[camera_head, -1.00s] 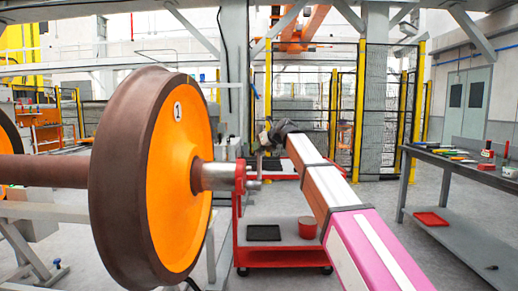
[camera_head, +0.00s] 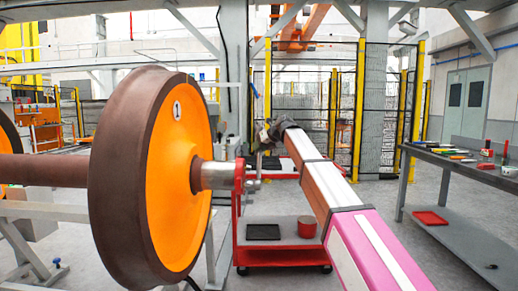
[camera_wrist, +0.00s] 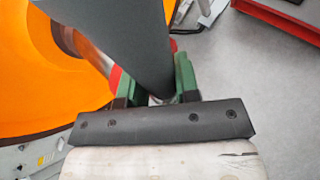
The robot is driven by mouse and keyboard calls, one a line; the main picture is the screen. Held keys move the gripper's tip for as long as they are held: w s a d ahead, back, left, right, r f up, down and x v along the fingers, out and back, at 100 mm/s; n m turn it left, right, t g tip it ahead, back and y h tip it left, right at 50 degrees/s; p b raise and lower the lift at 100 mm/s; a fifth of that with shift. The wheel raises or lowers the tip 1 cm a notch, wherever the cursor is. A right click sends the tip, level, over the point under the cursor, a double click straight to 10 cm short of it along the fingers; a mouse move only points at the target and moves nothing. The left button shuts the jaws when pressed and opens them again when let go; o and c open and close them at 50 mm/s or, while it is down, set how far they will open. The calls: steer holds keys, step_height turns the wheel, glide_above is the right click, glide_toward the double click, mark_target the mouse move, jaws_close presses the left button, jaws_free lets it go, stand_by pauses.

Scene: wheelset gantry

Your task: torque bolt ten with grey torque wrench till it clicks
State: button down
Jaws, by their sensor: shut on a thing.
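My gripper (camera_wrist: 158,92) has green fingers and is shut on a dark grey bar (camera_wrist: 115,35), which I take to be the grey torque wrench. The bar rises across the wrist view and hides much of the grip. In the head view my gripper (camera_head: 258,145) is just right of the wheel's axle end (camera_head: 217,175). The orange-faced wheel (camera_head: 182,190) carries a plate marked 1; its orange face also shows in the wrist view (camera_wrist: 35,85). Bolt ten cannot be made out. Whether the wrench touches a bolt is hidden.
A red trolley (camera_head: 275,257) with a dark tray (camera_head: 263,232) and red pot (camera_head: 307,227) stands below my arm. A grey workbench (camera_head: 470,170) with tools is at right. Yellow-posted fencing (camera_head: 361,110) stands behind. Floor between trolley and bench is clear.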

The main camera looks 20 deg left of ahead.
steer(key=w, duration=0.1)
steer(key=w+f+g, duration=0.1)
steer(key=w+m, duration=0.1)
steer(key=shift+a+f+g+h, duration=0.35)
steer(key=shift+f+g+h, duration=0.05)
steer(key=shift+w, duration=0.1)
steer(key=w+f+g, duration=0.2)
steer(key=shift+w+a+f+m, duration=0.3)
steer(key=shift+a+m, duration=0.05)
steer(key=shift+m, duration=0.05)
